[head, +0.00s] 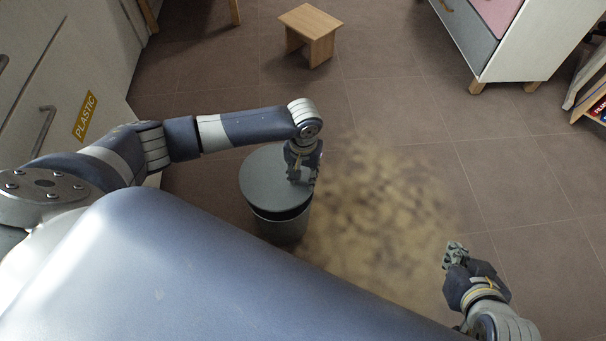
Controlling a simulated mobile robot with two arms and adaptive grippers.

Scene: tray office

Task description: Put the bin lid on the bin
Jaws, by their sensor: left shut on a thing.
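The bin lid (262,182) is a flat grey disc in the middle of the head view. My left gripper (302,178) points down at the lid's right part and is shut on it. The grey round bin (282,230) stands on the floor directly below the lid. A dark band shows between lid and bin; I cannot tell whether the lid touches the rim. My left forearm passes behind the lid, and my body lies close in front of the bin. My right gripper (453,252) is at the lower right, away from the bin; its fingers are too small to read.
A small wooden stool (311,32) stands at the back. A white cabinet (505,50) is at the upper right. Pale cupboards with a yellow PLASTIC label (86,117) line the left.

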